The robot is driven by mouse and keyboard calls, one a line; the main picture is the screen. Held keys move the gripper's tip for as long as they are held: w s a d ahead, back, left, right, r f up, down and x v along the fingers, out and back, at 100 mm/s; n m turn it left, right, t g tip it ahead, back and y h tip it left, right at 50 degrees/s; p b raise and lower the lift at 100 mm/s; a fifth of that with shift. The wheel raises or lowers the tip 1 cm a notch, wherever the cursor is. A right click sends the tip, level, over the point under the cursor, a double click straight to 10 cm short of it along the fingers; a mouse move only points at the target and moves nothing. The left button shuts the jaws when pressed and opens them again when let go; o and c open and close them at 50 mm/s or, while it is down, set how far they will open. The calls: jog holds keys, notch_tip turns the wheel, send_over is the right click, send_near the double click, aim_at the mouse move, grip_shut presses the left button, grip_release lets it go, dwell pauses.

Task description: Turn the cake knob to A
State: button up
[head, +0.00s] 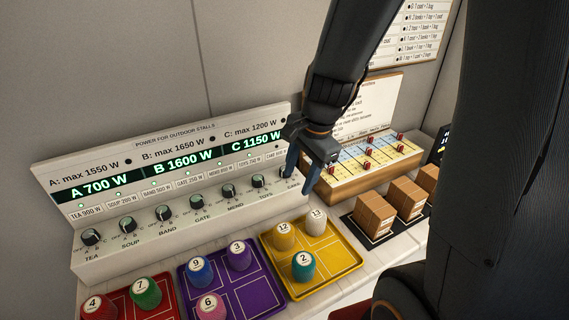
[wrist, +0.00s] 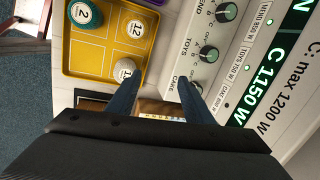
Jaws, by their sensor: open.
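The power panel (head: 205,205) has a row of black knobs with white pointers. The cake knob (head: 284,173) is the last at the right end, partly hidden by my gripper, so its setting cannot be read. In the wrist view the CAKE label (wrist: 172,83) shows beside one finger, which covers most of that knob. My gripper (head: 297,176) is open, its fingers pointing down at the panel's right end. In the wrist view its fingers (wrist: 157,92) are apart with no object held between them; I cannot tell whether one touches the knob.
The toys knob (head: 258,181) is just left of the cake knob. Displays read A 700 W, B 1600 W, C 1150 W. A yellow tray (head: 345,254) with numbered cups lies in front, beside a purple tray (head: 248,297). A wooden board with red pegs (head: 370,165) stands close on the right.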

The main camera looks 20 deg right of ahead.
jog(key=w+d+r+m+t+y+p, duration=0.1)
jog(key=w+d+m, duration=0.1)
jog(key=w+m, duration=1)
jog(key=f+m, duration=0.1)
jog(key=f, duration=0.1)
jog(key=a+f+m, duration=0.1)
jog(key=f, duration=0.1)
jog(key=f+m, duration=0.1)
jog(key=f, duration=0.2)
jog(key=shift+s+a+b, duration=0.2)
jog(key=shift+s+b, duration=0.05)
jog(key=shift+b, duration=0.05)
jog(key=shift+c, duration=0.2)
jog(key=c, duration=1)
